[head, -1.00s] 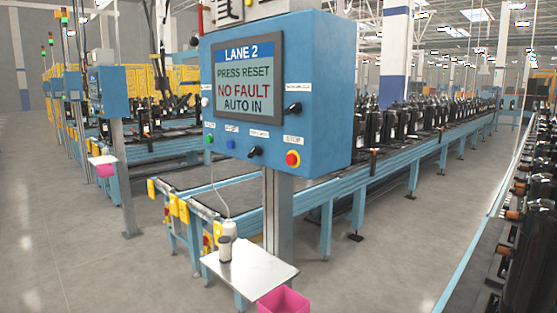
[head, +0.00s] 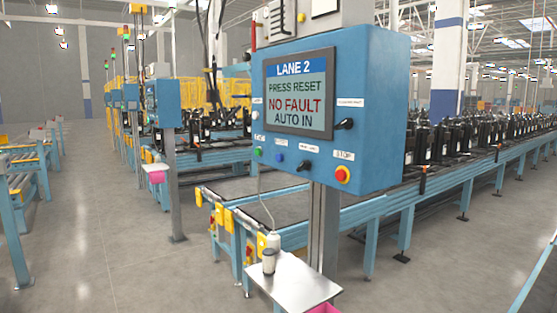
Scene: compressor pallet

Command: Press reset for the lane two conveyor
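The lane two control box (head: 375,110) is blue and stands on a grey post, right of the middle in the head view. Its screen (head: 300,92) reads "LANE 2, PRESS RESET, NO FAULT, AUTO IN". Below the screen are a green button (head: 259,153), a blue button (head: 280,158) and a black selector switch (head: 304,165). A red button on a yellow base (head: 342,174) sits at the lower right under a "STOP" label. Another black switch (head: 344,124) is right of the screen. The small labels by the green and blue buttons are too small to read surely. Neither gripper shows.
The lane's blue conveyor (head: 440,190) runs behind the box. Another control box (head: 165,102) stands left. Grey floor at the left front is clear.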

